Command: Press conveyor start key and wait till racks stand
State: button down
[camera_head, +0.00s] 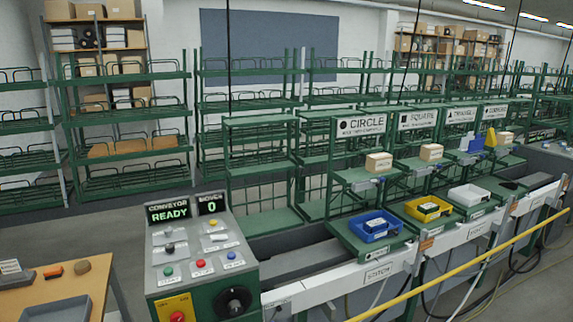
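The control panel (206,245) stands at the lower left centre. Its displays read "CONVEYOR READY" (168,211) and 0 (211,205). A green key (168,271), a red key (200,263) and a blue key (231,255) sit in a row; their small labels are unreadable, so I cannot tell which is the start key. Above are a yellow key (213,223) and dark switches. Green racks with signs stand along the line: CIRCLE (361,124), SQUARE (418,119), TRIANGLE (461,115) and one more (495,111). My gripper is not in view.
A red stop-like button on a yellow plate (175,306) and a black knob (233,301) sit low on the panel. A yellow rail (462,262) crosses the right front. Blue (375,226), yellow (429,208) and white (468,195) bins stand before the racks. A wooden table (45,302) is lower left.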

aim_at(167, 271)
jog(key=k, duration=0.2)
jog(key=i+j, duration=0.2)
jog(key=i+j+u, duration=0.4)
jog(key=i+j, duration=0.2)
jog(key=j, duration=0.35)
jog(key=i+j+u, duration=0.4)
jog(key=i+j, duration=0.25)
jog(key=j, duration=0.1)
